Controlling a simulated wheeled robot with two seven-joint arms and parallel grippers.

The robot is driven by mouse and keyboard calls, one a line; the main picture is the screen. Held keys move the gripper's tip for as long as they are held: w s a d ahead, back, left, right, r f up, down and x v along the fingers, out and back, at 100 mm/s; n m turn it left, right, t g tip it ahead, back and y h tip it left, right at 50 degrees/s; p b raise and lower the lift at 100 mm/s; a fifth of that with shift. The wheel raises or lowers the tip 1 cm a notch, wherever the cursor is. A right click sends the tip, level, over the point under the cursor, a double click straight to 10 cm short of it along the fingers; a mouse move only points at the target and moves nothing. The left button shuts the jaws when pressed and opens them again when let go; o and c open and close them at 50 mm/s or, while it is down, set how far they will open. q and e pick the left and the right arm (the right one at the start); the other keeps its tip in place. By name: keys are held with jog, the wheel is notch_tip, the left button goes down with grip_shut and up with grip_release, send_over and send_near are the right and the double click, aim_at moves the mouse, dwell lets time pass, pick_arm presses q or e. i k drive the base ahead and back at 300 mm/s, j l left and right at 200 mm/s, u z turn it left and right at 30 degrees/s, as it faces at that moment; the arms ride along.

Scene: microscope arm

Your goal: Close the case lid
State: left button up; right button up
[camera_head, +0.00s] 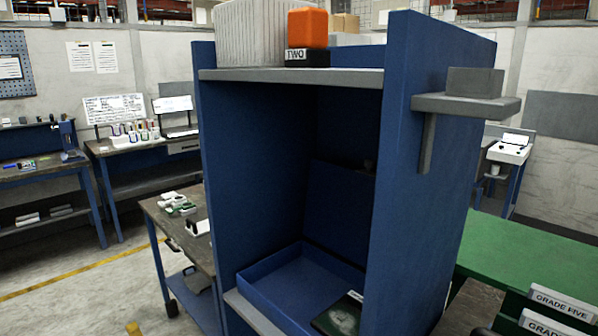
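An open blue case stands on the lower shelf of a blue cabinet. Its shallow base (300,283) is empty where I can see into it. The case lid (338,210) stands up at the rear of the base, leaning back, in the shade. Its right part is cut off by the cabinet's right side panel. Neither of my grippers is in view.
The cabinet's side panels (432,150) stand left and right of the case; its front is open. A dark green item (340,315) lies in front of the case at right. A green table (530,255) is at right.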

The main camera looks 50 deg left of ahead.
aim_at(339, 209)
jog(key=u, duration=1.05)
jog(key=k+j, duration=0.05)
jog(key=j, duration=0.05)
